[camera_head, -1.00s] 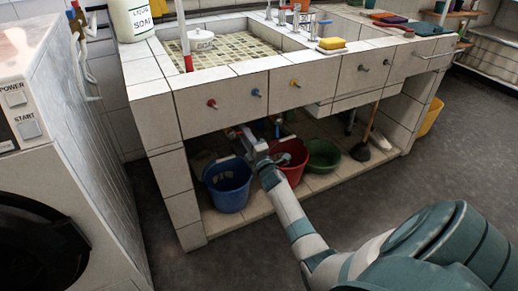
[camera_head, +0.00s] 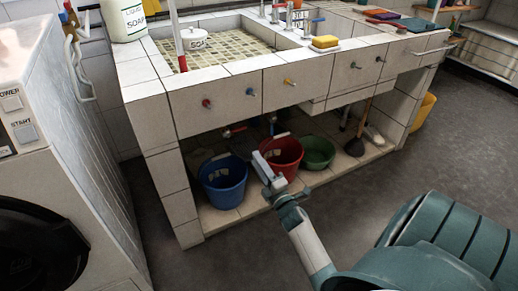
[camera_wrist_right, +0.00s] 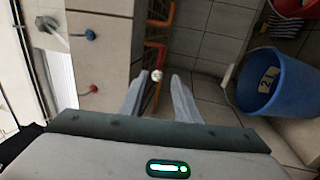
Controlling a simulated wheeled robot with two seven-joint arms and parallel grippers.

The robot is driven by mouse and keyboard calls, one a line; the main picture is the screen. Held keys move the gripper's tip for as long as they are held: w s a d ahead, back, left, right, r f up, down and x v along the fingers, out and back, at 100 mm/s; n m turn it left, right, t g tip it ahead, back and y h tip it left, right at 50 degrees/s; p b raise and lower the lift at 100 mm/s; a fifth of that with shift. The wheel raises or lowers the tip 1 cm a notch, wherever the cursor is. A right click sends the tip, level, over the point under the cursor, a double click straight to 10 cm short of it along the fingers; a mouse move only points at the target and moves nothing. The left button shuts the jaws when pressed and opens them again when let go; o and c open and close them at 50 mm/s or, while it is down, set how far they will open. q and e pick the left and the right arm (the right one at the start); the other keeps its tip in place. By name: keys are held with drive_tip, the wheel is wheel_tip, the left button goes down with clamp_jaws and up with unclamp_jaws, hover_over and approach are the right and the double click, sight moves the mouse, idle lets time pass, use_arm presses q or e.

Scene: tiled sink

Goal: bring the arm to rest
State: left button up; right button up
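My right arm reaches in from the lower right of the head view. Its gripper (camera_head: 262,162) is in front of the open space under the tiled sink, appearing between the blue bucket and the red bucket. In the right wrist view the two fingers (camera_wrist_right: 158,95) are apart with nothing held between them. A small round knob (camera_wrist_right: 156,75) on orange pipework shows beyond the gap, close to the fingertips in the picture. My left gripper is in neither view.
The blue bucket (camera_head: 223,182), red bucket (camera_head: 283,156) and green basin (camera_head: 318,152) stand on the ledge under the sink (camera_head: 215,102). A plunger (camera_head: 356,146) stands further right. A white machine (camera_head: 70,175) is at the left. Grey floor (camera_head: 400,175) is open at the right.

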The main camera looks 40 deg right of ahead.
drive_tip(key=shift+s, duration=0.25)
idle(0.4)
